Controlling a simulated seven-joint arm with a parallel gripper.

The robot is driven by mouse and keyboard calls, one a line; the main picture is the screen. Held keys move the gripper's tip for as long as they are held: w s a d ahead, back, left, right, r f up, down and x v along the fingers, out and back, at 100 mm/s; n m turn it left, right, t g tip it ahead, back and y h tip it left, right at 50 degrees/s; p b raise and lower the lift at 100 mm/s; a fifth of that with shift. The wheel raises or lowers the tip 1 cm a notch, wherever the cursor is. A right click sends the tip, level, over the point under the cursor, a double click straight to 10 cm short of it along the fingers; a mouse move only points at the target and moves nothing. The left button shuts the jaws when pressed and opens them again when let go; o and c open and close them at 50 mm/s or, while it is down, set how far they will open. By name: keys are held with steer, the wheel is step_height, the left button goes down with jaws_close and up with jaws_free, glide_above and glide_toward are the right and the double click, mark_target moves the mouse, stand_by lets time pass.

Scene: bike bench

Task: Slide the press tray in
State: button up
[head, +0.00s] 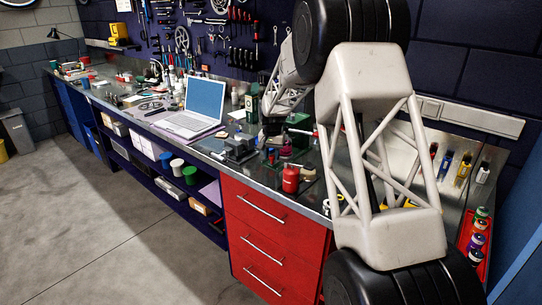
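A green press-like tool (299,122) stands on the metal bench top, right of the laptop and partly behind my arm. I cannot make out the press tray; it is too small or hidden among the tools and my arm. My arm rises on the right, bends at the top and reaches down to the bench. My gripper (270,131) appears as a small dark shape close to the green tool, just left of it. Its fingers are too small to tell open from shut, or whether they touch anything.
A grey vise (239,148) and a red bottle (290,180) stand near the bench's front edge. An open laptop (194,108) is to the left. Red drawers (265,235) are below, shut. Colourful bottles (478,235) stand at the far right. The floor (110,220) is clear.

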steer(key=shift+o, duration=1.3)
steer(key=shift+r, duration=3.9)
steer(key=shift+s, duration=0.1)
steer(key=c, duration=0.5)
steer(key=shift+s+a+f+h, duration=0.1)
steer(key=shift+s+a+h, duration=0.2)
steer(key=shift+a, duration=0.05)
jaws_close()
steer(key=s+a+n+t+h, duration=0.3)
steer(key=s+a+n+t, duration=0.3)
steer(key=a, duration=0.3)
steer(key=shift+s+a, duration=0.2)
steer(key=shift+s, duration=0.45)
